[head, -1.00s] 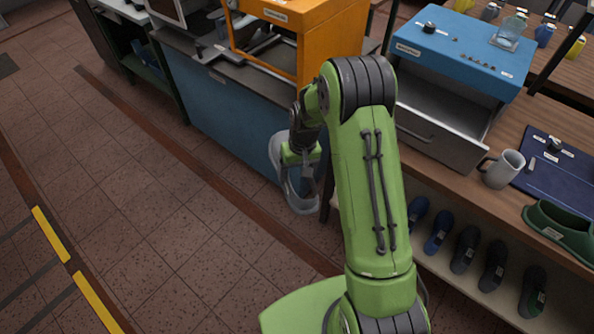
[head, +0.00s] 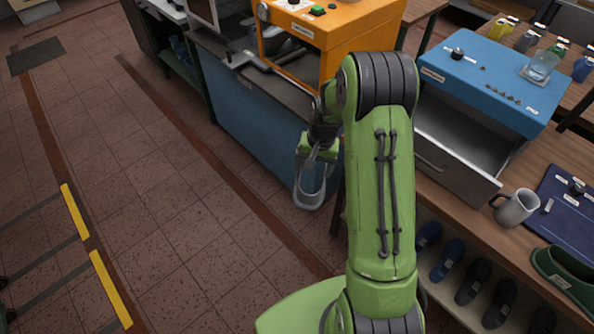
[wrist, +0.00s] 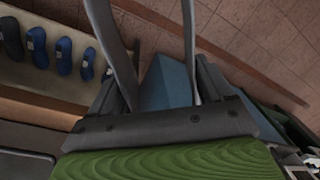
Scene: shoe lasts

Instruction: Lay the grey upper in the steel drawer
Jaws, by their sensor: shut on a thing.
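My gripper (head: 318,152) is shut on the grey upper (head: 310,197), which hangs below it over the floor, left of the bench. In the wrist view, grey strips of the upper (wrist: 189,45) run up past the fingers; most of it is out of that picture. The steel drawer (head: 453,168) stands pulled out under the blue cabinet, right of my arm. Its inside shows partly and looks empty there; my arm hides its left part. The gripper and upper are well left of the drawer, apart from it.
The blue cabinet (head: 492,78) carries small items and a glass. Dark shoes line a lower shelf. An orange machine (head: 345,40) stands behind my gripper.

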